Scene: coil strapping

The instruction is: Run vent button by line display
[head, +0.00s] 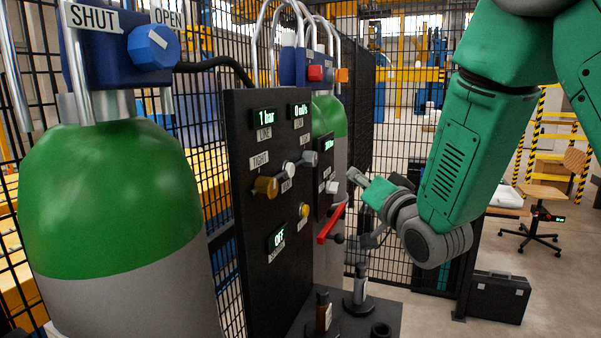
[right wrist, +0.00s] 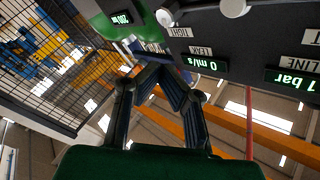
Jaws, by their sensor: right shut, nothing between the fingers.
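The line display (head: 264,118) on the black panel (head: 262,215) reads 1 bar above the label LINE. It also shows upside down in the right wrist view (right wrist: 292,80). A yellow button (head: 304,210) sits low on the panel's right side; its small label is unreadable, so I cannot tell whether it is the vent button. My right gripper (head: 352,205) is at the panel's right, near the red lever. In the right wrist view its fingers (right wrist: 157,64) converge and hold nothing. I cannot tell whether it touches anything. My left gripper is out of view.
The leak display (head: 300,111) reads 0 ml/s; a lower display (head: 278,238) reads OFF. A brass knob (head: 265,187), grey knobs and a red lever (head: 329,225) project from the panels. A green-topped cylinder (head: 110,200) stands at left. Dark fittings (head: 324,312) stand on the bench in front.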

